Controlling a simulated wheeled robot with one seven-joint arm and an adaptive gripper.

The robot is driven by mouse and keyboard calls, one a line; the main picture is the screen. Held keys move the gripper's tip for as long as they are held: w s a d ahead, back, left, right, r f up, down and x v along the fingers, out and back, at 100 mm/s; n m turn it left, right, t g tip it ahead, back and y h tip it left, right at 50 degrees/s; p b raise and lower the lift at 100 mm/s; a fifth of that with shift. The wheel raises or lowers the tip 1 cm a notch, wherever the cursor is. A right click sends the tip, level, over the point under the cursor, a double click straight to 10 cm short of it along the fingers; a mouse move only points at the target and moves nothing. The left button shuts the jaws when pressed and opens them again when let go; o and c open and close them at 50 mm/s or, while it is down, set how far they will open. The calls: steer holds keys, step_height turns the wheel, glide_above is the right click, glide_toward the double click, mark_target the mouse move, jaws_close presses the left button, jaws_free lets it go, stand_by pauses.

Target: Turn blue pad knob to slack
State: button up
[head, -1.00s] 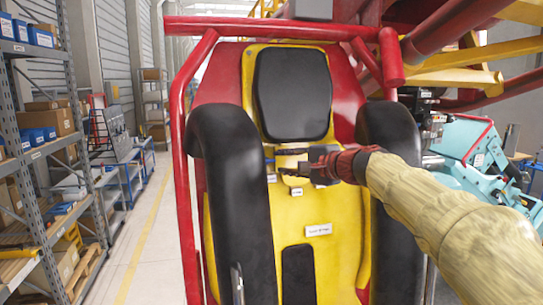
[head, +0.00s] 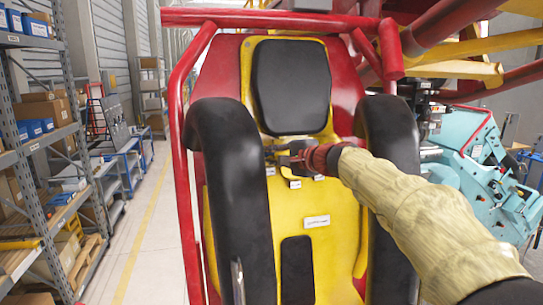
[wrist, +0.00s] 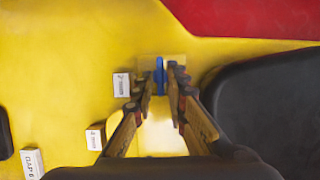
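The blue pad knob (wrist: 159,76) is a small upright blue piece on a pale plate on the yellow seat back, in the upper middle of the wrist view. My gripper (wrist: 162,82) has one finger on each side of the knob, with a narrow gap showing on both sides. It looks open, and I cannot tell whether a fingertip touches the knob. In the head view my gripper (head: 272,154) is at the seat back, just below the black headrest, and the knob is too small or hidden to make out there.
The seat has a black headrest (head: 291,88) and thick black shoulder restraints (head: 232,190) on both sides. Small white labels (wrist: 122,84) lie left of the knob. A red tube frame (head: 180,120) surrounds the seat. Shelving (head: 40,150) stands left beyond a clear aisle.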

jaws_close()
steer(key=shift+n, duration=0.3)
steer(key=n, duration=0.1)
steer(key=n+g+p, duration=0.1)
steer(key=n, duration=0.1)
steer(key=shift+r+h, duration=0.25)
steer(key=shift+h, duration=0.15)
steer(key=n+g+h+p, duration=0.1)
steer(key=n, duration=0.2)
steer(key=shift+a+r, duration=0.1)
steer(key=shift+a, duration=0.05)
steer(key=shift+a+r+n+g+h+p, duration=0.15)
steer(key=shift+n+h+p, duration=0.5)
steer(key=shift+n, duration=0.55)
steer(key=shift+a+f+n+g+h+p, duration=0.15)
steer(key=shift+n+h+p, duration=0.2)
steer(key=shift+n+h, duration=0.7)
steer(key=shift+n, duration=0.25)
steer(key=shift+o, duration=1.8)
jaws_free()
steer(key=shift+d+r, duration=0.1)
steer(key=shift+r, duration=0.05)
